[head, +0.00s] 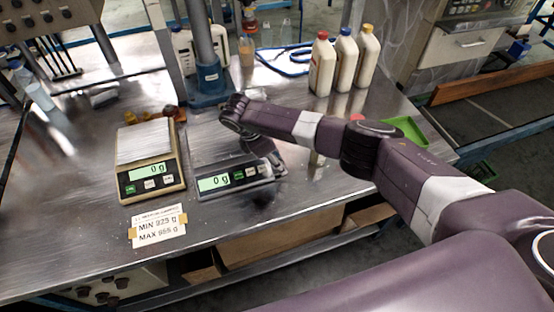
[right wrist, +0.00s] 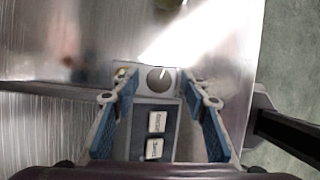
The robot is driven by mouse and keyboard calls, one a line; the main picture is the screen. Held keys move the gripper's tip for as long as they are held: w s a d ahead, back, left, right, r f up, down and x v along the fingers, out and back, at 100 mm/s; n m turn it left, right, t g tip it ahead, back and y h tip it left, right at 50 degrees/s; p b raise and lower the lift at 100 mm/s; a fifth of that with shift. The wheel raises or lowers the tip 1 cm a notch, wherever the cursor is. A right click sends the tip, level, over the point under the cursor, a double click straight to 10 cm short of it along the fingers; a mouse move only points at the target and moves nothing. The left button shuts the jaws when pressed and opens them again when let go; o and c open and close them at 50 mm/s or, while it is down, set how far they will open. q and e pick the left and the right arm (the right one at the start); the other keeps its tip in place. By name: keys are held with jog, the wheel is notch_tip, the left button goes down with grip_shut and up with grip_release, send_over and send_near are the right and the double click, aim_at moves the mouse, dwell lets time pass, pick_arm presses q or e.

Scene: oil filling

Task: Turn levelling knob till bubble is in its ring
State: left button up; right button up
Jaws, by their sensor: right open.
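The dark scale (head: 235,178) stands on the metal bench and reads 0 g in the head view. Its control panel shows in the right wrist view, with a round grey levelling knob (right wrist: 160,79) that has a light mark near its top. In the head view my right arm hides part of the scale. My left gripper is out of view.
A beige scale (head: 150,178) reading 0 g stands to the left, behind a MIN/MAX label card (head: 158,227). Several bottles (head: 345,62) stand at the back right. A blue-based stand (head: 207,85) is behind the scales.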

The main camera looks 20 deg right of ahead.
grip_shut()
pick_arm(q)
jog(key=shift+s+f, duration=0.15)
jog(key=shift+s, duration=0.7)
pick_arm(e)
jog(key=m, duration=0.1)
jog(key=m+g+b, duration=0.1)
jog(key=shift+w+a+f+m, duration=0.1)
jog(key=shift+w+m, duration=0.05)
jog(key=shift+m, duration=0.25)
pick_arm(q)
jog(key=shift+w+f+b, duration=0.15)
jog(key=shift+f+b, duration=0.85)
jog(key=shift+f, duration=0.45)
pick_arm(e)
jog(key=shift+m+g+y, duration=0.3)
jog(key=shift+m+g, duration=0.3)
jog(key=shift+m, duration=1)
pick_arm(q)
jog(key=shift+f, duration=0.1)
pick_arm(e)
jog(key=shift+w, duration=0.1)
grip_release()
